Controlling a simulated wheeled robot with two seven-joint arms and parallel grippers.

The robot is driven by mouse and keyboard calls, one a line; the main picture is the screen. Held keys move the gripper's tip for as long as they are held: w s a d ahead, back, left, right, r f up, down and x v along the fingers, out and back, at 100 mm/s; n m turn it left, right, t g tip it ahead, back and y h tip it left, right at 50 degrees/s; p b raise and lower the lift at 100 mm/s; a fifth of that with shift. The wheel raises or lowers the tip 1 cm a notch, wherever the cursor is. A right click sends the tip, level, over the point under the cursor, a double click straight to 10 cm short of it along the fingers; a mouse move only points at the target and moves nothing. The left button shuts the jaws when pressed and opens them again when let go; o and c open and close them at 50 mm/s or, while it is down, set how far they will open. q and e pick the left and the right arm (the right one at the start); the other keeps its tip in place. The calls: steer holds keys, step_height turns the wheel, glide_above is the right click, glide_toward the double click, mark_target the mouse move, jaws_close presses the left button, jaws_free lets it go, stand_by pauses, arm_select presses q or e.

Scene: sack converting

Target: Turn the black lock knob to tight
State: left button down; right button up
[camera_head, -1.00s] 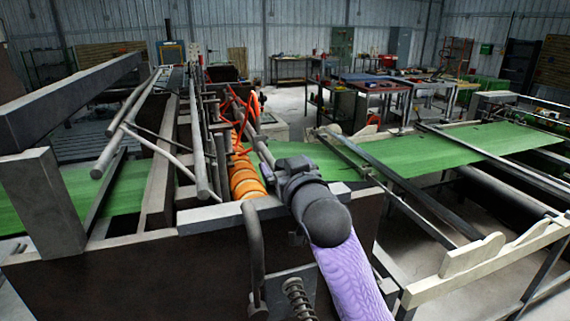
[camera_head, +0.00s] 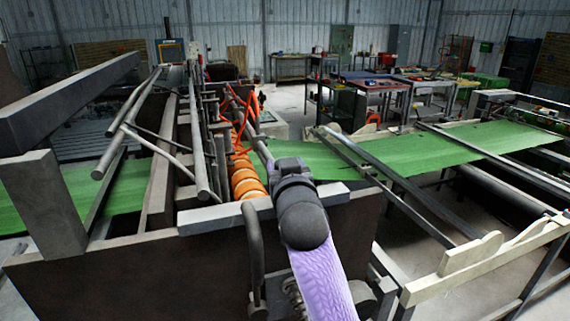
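My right arm, with a purple sleeve and dark grey joints, comes up from the bottom of the head view and reaches over the machine's near frame. Its dark end, at the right gripper (camera_head: 286,168), is beside the orange rollers, at the edge of the green sheet. The fingers cannot be made out, so I cannot tell whether they are open or shut. I cannot pick out the black lock knob; my arm covers part of the machine there. My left gripper is not in view.
Orange rollers (camera_head: 247,182) and grey bars (camera_head: 198,140) run along the machine left of my arm. A curved dark handle (camera_head: 254,250) stands at the near frame. The green sheet (camera_head: 470,142) runs right beneath dark rails. Workbenches stand behind, with open floor between.

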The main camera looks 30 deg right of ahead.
steer(key=shift+f+m+g+h+b, duration=0.15)
steer(key=shift+m+g+h+b, duration=0.45)
steer(key=shift+m+h, duration=0.5)
steer(key=shift+m+g+h, duration=0.3)
steer(key=shift+g+h, duration=0.1)
steer(key=shift+h, duration=0.2)
steer(key=o, duration=1.3)
